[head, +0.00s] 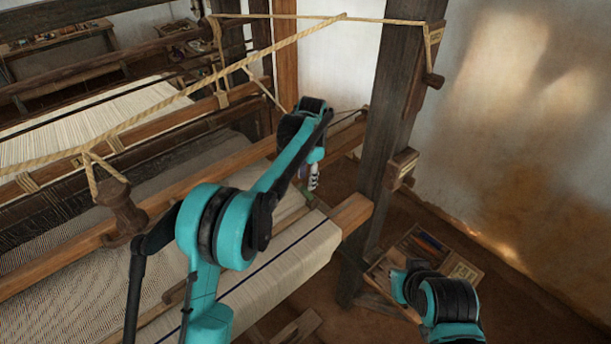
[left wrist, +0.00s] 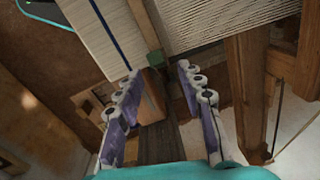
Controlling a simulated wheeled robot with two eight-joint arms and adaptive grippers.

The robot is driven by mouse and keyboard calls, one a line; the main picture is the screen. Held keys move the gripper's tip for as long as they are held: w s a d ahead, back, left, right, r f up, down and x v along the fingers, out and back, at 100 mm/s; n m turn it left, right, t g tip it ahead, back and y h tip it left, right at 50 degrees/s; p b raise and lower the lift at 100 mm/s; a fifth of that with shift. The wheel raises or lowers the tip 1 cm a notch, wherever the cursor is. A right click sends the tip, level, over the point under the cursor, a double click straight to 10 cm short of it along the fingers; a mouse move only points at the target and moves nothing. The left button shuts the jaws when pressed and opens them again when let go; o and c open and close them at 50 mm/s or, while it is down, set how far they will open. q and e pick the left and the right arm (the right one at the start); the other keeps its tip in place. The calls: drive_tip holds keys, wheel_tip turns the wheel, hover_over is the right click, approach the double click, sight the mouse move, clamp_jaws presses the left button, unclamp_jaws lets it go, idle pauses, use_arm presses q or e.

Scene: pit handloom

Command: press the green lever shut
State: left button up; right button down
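My left gripper (head: 312,180) reaches over the right end of the cloth beam, its fingers pointing down. In the left wrist view my left gripper (left wrist: 158,82) is open, with its two fingers well apart and nothing held between them. A small green block, which looks like the end of the green lever (left wrist: 153,64), shows just beyond and between the fingertips, beside the end of the wooden beam (left wrist: 151,97). The fingers look apart from it.
The white cloth roll (head: 285,260) with a dark stripe lies below my left arm. A dark post (head: 390,120) stands right of the gripper. A rope (head: 260,62) runs across above. A wooden tray (head: 470,268) with small items sits low at the right.

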sight(306, 192)
use_arm(q)
wheel_tip(306, 192, down, 7)
drive_tip(key=shift+a+f, duration=0.1)
drive_tip(key=shift+f, duration=0.05)
drive_tip(key=shift+w, duration=0.1)
clamp_jaws()
